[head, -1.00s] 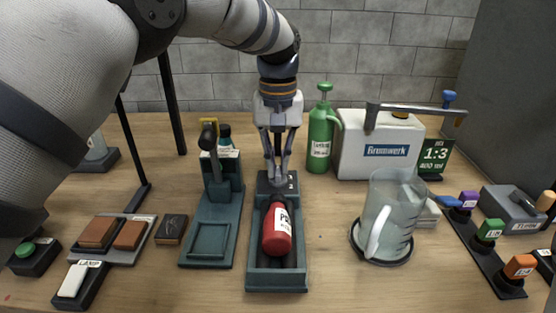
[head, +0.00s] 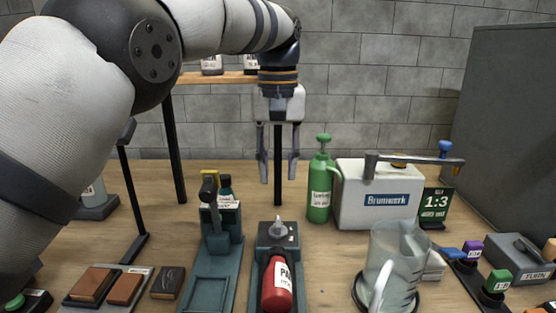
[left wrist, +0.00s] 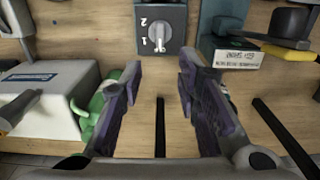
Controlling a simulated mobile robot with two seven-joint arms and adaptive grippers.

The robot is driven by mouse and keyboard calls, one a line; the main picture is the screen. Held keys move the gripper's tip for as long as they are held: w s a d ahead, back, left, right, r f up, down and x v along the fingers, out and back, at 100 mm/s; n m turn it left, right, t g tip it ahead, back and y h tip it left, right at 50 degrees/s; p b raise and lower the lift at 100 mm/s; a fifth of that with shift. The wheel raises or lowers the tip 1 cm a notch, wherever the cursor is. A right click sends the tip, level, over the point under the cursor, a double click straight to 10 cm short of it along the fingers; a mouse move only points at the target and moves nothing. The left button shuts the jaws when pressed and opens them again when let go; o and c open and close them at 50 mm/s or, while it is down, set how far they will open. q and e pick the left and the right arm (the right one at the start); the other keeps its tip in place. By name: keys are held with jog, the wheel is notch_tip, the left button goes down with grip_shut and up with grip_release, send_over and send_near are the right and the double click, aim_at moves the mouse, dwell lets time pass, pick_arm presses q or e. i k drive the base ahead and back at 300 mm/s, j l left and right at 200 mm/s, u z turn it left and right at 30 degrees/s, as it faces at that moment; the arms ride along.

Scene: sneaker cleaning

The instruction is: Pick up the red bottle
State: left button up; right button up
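The red bottle (head: 277,283) lies in the dark green tray (head: 252,291) at the front middle of the table, with a white label on it. A grey knob (head: 279,229) sits on the block at the tray's far end; the knob also shows in the left wrist view (left wrist: 158,36) beside the marks 1 and 2. My left gripper (head: 278,180) is open and empty, raised above and behind the tray. Its fingers are wide apart in the left wrist view (left wrist: 158,90). The red bottle is outside the left wrist view. My right gripper is not in view.
A green spray bottle (head: 319,187) and a white tank (head: 377,197) stand behind right. A clear jug (head: 397,262) stands front right. A green stand (head: 213,268) is left of the tray, with brown blocks (head: 125,288) farther left.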

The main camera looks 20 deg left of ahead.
aim_at(277, 294)
jog(key=k, duration=1.5)
